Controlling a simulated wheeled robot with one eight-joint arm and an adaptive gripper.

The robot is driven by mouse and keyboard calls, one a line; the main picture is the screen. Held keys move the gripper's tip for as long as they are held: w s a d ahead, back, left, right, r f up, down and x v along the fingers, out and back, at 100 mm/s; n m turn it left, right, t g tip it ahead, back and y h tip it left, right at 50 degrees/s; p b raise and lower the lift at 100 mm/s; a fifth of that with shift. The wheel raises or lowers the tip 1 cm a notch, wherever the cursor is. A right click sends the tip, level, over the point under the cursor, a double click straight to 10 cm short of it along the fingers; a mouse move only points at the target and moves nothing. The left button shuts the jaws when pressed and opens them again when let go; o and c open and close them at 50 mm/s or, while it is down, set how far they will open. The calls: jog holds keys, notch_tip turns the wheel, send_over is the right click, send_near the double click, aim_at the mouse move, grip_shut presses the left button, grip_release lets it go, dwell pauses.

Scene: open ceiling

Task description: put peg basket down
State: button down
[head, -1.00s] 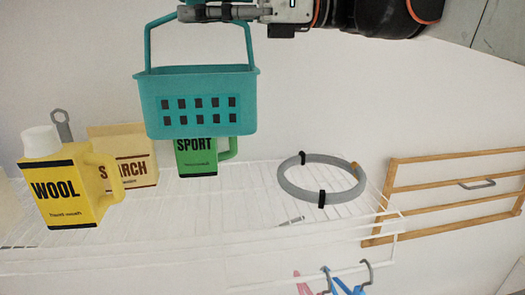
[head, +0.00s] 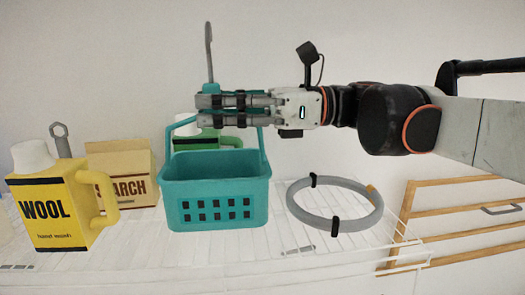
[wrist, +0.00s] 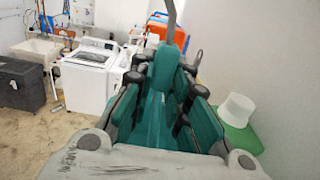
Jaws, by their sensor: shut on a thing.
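The teal peg basket (head: 214,192) hangs upright below my gripper (head: 205,110) in the head view. My gripper is shut on its handle, which also shows between the fingers in the wrist view (wrist: 155,120). A grey hook (head: 208,50) rises above the grip and seems to belong to the basket. The basket's base is at or just above the white wire shelf (head: 262,262); I cannot tell whether it touches.
A yellow WOOL bottle (head: 48,215) and a tan carton (head: 135,165) stand left of the basket. A green bottle (head: 200,140) is partly hidden behind it. A grey ring (head: 335,222) lies close on its right. A wooden rack (head: 450,205) is farther right.

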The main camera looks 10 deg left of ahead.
notch_tip(320, 180, down, 5)
jog(key=b, duration=0.3)
jog(key=c, duration=1.5)
grip_release()
jog(key=shift+c, duration=0.2)
jog(key=shift+d, duration=0.1)
jog(key=b+v, duration=0.2)
jog(key=v, duration=0.9)
jog(key=shift+w+d, duration=0.15)
jog(key=shift+d, duration=0.25)
